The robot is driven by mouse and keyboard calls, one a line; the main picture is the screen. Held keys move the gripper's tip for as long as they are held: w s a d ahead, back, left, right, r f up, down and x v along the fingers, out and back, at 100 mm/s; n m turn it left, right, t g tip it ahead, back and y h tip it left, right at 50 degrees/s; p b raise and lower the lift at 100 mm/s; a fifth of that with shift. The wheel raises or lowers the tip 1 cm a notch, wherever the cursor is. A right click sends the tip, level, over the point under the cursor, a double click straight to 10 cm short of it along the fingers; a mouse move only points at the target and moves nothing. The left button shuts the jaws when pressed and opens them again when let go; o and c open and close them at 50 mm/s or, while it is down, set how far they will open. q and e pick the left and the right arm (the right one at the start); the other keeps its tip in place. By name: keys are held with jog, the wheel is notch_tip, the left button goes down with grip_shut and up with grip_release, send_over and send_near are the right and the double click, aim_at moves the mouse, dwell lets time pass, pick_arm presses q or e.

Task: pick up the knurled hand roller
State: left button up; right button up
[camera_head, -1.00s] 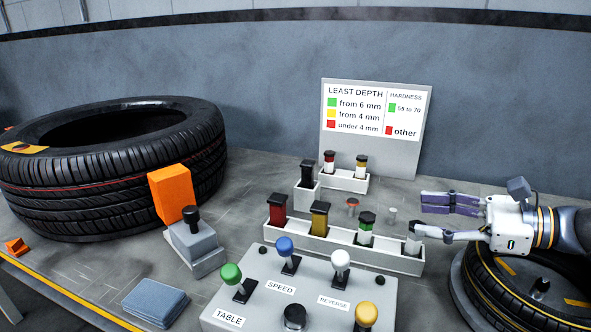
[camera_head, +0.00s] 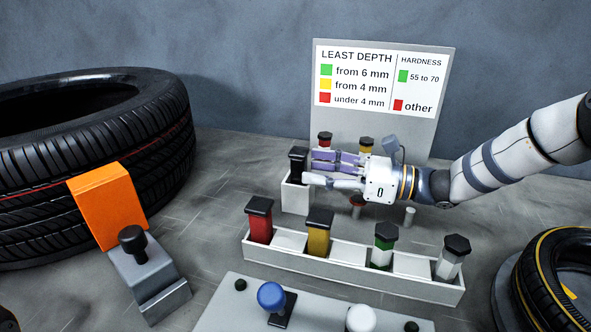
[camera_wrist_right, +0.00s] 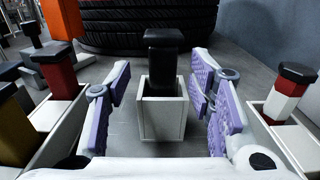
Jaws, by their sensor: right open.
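A black tool with a wide flat cap (camera_head: 298,163), which I take to be the knurled hand roller, stands upright in a small white square holder (camera_head: 295,197). Its knurling is too small to make out. In the right wrist view the tool (camera_wrist_right: 163,62) rises from its holder (camera_wrist_right: 163,118) straight ahead, between the fingers. My right gripper (camera_head: 309,167) is open, coming from the right, with its fingertips close to the tool. In the right wrist view the purple-padded fingers (camera_wrist_right: 162,80) are spread to either side, with gaps to the tool. My left gripper is out of view.
A long white rack (camera_head: 350,273) with several capped coloured tools stands in front. Two more capped tools stand behind the right gripper, before the sign board (camera_head: 380,85). A large tyre (camera_head: 150,150) and an orange block (camera_head: 108,205) are at left. A control panel (camera_head: 240,310) is nearest.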

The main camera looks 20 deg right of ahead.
aim_at(306, 165)
jog(key=x, duration=0.4)
jog(key=shift+w+a, duration=0.15)
jog(key=shift+w, duration=0.15)
grip_shut()
jog(key=shift+r, duration=0.1)
notch_tip(306, 165, up, 10)
jog(key=shift+p, duration=0.5)
